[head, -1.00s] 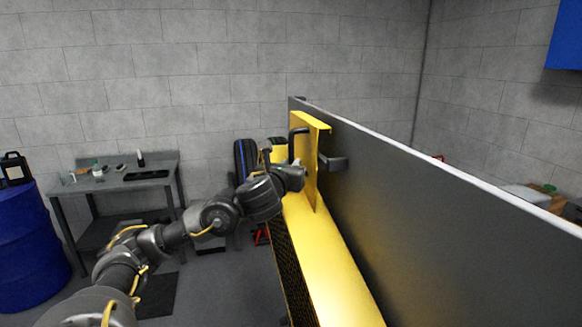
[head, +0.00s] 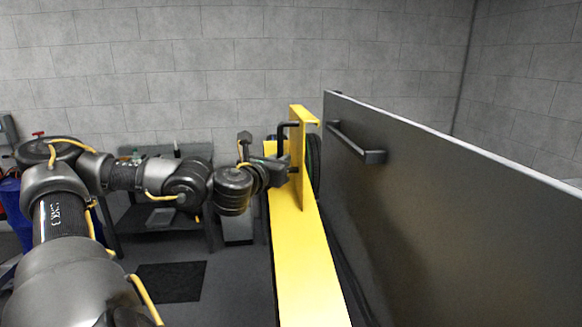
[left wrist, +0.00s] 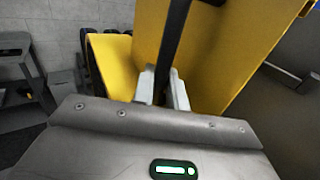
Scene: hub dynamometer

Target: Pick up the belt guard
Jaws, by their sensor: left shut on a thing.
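The yellow belt guard (head: 302,258) is a long angled sheet with an upright plate and a black handle on that plate. My left gripper (head: 284,166) is at the handle in the head view. In the left wrist view, the two pale fingers of the left gripper (left wrist: 164,90) are closed on the black handle (left wrist: 174,45), with the yellow plate behind it. The guard stands apart from the dark panel at its right. Its lower near end runs out of the head view. My right gripper is not in view.
The large dark panel (head: 430,200) with a black bar handle (head: 355,145) fills the right side. A grey workbench (head: 150,215) stands against the back wall, behind my left arm. A dark mat (head: 170,282) lies on the floor at left.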

